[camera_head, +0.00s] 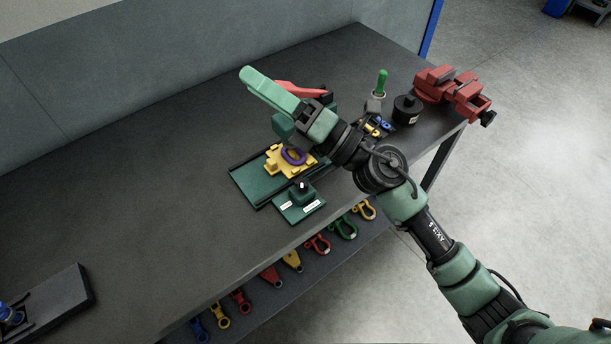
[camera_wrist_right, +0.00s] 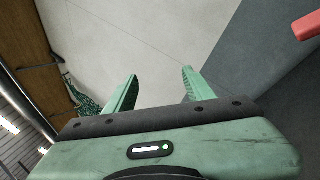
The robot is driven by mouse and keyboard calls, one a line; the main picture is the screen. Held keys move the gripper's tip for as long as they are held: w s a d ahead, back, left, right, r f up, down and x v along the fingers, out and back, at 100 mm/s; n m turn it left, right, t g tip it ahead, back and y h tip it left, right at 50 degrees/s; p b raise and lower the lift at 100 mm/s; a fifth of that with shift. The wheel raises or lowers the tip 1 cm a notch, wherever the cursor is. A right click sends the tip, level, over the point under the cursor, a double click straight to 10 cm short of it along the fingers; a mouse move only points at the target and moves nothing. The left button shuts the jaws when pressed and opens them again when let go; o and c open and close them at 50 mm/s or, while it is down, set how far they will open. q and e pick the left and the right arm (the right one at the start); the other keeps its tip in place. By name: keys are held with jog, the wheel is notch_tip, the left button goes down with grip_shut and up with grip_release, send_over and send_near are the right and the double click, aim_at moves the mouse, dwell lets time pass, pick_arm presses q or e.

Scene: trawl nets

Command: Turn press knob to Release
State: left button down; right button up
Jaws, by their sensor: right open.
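The press knob (camera_head: 303,186) is a small black knob on a green panel (camera_head: 290,211) at the bench's front edge. The panel has two white labels, too small to read, and I cannot tell which one the knob points to. My right gripper (camera_head: 248,79) is raised above and behind the panel, pointing away from the knob to the upper left. Its two fingers stand apart with nothing between them in the right wrist view (camera_wrist_right: 160,76). The knob is not in that view. My left gripper is not in view.
Behind the panel is a green press base (camera_head: 250,178) with a yellow block (camera_head: 275,163) and purple ring (camera_head: 293,156). A red lever (camera_head: 297,87) shows behind my right gripper. A red vise (camera_head: 452,90) and black cylinder (camera_head: 407,110) stand right. The bench's left is largely clear.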

jog(key=s+a+f+n+g, duration=0.2)
jog(key=a+f+n+g, duration=0.15)
jog(key=n+g, duration=0.3)
jog(key=n+g+h, duration=0.4)
jog(key=n+h, duration=0.6)
jog(key=h, duration=0.6)
send_near(303, 182)
jog(key=f, duration=0.1)
jog(key=p+x, duration=0.2)
jog(key=x, duration=0.4)
jog(key=shift+a+f+p, duration=0.15)
jog(key=shift+a+p, duration=0.1)
jog(key=shift+p, duration=0.1)
jog(key=shift+a+f, duration=0.15)
jog(key=shift+f, duration=0.3)
grip_shut()
